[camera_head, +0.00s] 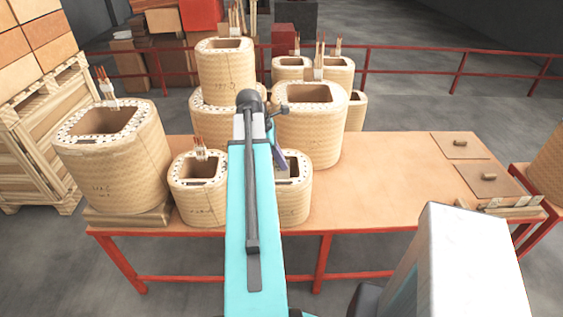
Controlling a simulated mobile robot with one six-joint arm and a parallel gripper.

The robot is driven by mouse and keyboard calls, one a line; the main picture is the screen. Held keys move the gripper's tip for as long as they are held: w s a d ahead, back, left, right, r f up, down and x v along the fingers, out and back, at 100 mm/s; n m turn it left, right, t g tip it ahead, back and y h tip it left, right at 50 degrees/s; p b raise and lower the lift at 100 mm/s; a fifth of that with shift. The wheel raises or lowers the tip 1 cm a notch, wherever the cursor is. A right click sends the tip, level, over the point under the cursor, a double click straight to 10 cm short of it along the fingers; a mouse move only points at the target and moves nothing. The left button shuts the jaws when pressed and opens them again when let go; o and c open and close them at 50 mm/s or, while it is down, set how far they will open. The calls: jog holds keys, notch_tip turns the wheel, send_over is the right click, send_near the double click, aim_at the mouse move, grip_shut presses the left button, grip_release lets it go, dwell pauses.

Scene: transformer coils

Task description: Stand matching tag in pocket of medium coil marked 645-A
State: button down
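Several tan woven coils with open tops stand on and behind an orange table (380,190). A large one (120,155) is at the left end, a medium-looking one (312,130) is behind my arm, and smaller ones (200,195) (294,195) are at the front. Dark marks on some coil sides are too small to read, so I cannot tell which is 645-A. Small pale tags (495,203) stand in a wooden holder (515,212) at the right table edge. My gripper (279,138) is at the far end of my turquoise arm, over the coils and mostly hidden. A slim blue-grey piece shows there.
The table's middle right is clear. A red railing (400,60) runs behind, with crates (40,120) at left. Another coil (550,160) stands at the right edge.

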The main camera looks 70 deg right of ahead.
aim_at(286, 179)
jog(key=shift+f+b, duration=0.65)
jog(key=shift+f, duration=1.9)
jog(key=shift+f, duration=0.1)
jog(key=c, duration=1.9)
grip_release()
jog(key=shift+c, duration=0.2)
jog(key=shift+w+r, duration=0.25)
jog(key=shift+r, duration=0.3)
jog(key=b+v, duration=0.2)
jog(key=v, duration=1)
jog(key=shift+r+b, duration=0.3)
jog(key=shift+b, duration=0.1)
jog(key=shift+a, duration=0.15)
